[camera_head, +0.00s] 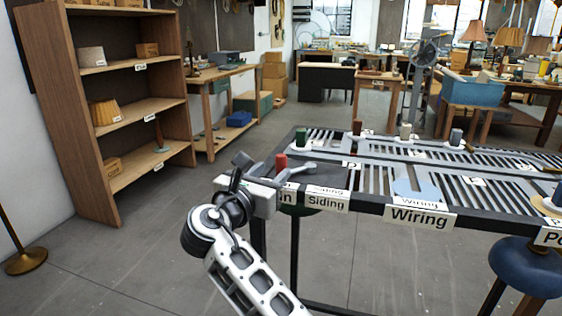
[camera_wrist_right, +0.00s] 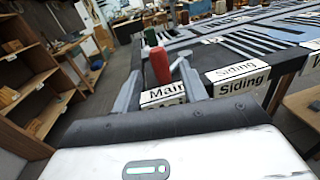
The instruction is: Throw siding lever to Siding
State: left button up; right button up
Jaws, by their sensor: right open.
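The siding lever has a red handle (camera_head: 281,162) that stands nearly upright at the near left corner of the slatted table. In the right wrist view the red handle (camera_wrist_right: 160,65) shows between the two fingers, above the Main label (camera_wrist_right: 163,93). The Siding label (camera_head: 325,203) is just to its right. My right gripper (camera_head: 265,167) is open at this corner, with its fingers on either side of the handle; contact cannot be made out. My left gripper is not in view.
The slatted table (camera_head: 350,205) holds several spools and a Wiring label (camera_head: 418,217). A blue stool (camera_head: 525,266) stands at its near right. A wooden shelf (camera_head: 100,110) stands at the left. The floor between shelf and table is clear.

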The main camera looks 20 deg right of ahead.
aim_at(278, 166)
jog(key=x, duration=0.5)
jog(key=shift+w+d, duration=0.25)
grip_shut()
